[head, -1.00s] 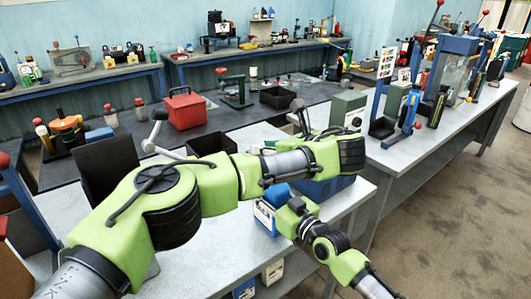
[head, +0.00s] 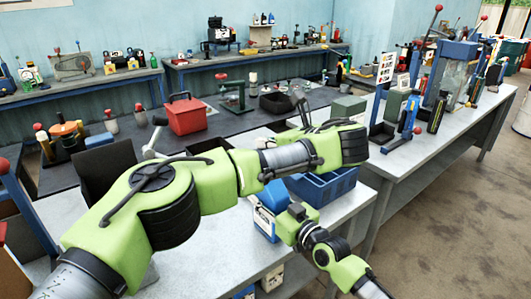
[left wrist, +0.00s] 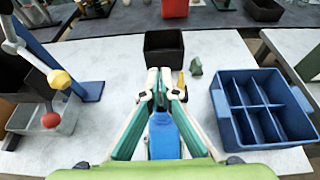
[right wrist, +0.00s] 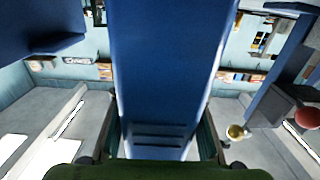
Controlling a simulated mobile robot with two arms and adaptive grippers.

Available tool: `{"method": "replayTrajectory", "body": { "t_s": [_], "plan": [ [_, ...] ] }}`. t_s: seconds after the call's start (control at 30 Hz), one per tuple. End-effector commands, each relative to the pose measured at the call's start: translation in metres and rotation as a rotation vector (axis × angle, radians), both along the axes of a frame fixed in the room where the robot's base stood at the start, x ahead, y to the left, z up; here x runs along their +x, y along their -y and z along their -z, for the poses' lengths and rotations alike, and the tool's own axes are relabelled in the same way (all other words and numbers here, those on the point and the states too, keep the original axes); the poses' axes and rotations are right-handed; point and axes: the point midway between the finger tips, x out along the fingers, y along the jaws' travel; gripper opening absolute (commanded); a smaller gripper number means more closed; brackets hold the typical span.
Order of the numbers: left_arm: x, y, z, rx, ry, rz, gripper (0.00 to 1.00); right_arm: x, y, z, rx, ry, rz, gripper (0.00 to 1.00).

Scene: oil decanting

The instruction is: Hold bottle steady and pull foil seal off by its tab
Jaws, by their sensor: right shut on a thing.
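A blue bottle (head: 268,206) with a pale label shows in the head view, left of the blue bin. It fills the middle of the right wrist view (right wrist: 165,70), between the fingers of my right gripper (right wrist: 163,142), which is shut on it. My left gripper (left wrist: 160,76) has its fingertips close together and appears shut, with nothing visible between them. In the left wrist view a blue part of the bottle (left wrist: 164,136) shows between the finger links, nearer the camera than the tips. The foil seal and its tab cannot be made out.
A blue divided bin (left wrist: 262,108) stands on the table right of my left gripper. A black open box (left wrist: 164,52) lies beyond it. A clear tray (left wrist: 40,119) and a stand with yellow and red knobs are at left.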

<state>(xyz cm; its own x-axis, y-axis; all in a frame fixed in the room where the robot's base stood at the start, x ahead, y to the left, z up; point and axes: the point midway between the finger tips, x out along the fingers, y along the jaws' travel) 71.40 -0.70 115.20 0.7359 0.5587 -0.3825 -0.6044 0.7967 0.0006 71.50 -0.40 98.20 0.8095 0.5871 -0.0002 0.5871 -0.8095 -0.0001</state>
Motion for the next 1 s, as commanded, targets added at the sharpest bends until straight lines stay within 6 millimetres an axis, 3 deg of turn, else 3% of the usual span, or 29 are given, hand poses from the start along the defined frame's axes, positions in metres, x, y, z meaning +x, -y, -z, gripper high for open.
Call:
{"method": "replayTrajectory", "body": {
  "t_s": [0.2,0.4,1.0],
  "plan": [
    [0.000,0.000,-0.046,-0.003,0.003,-0.001,0.00,0.000,0.000,0.000,0.001,0.001,0.001,0.00],
    [0.000,0.000,-0.073,-0.002,0.002,-0.001,0.00,0.000,0.000,0.000,0.001,0.001,0.001,0.00],
    [0.000,0.000,-0.125,-0.001,0.002,0.000,0.00,0.000,0.000,0.000,0.001,0.001,0.001,0.00]
  ]
}}
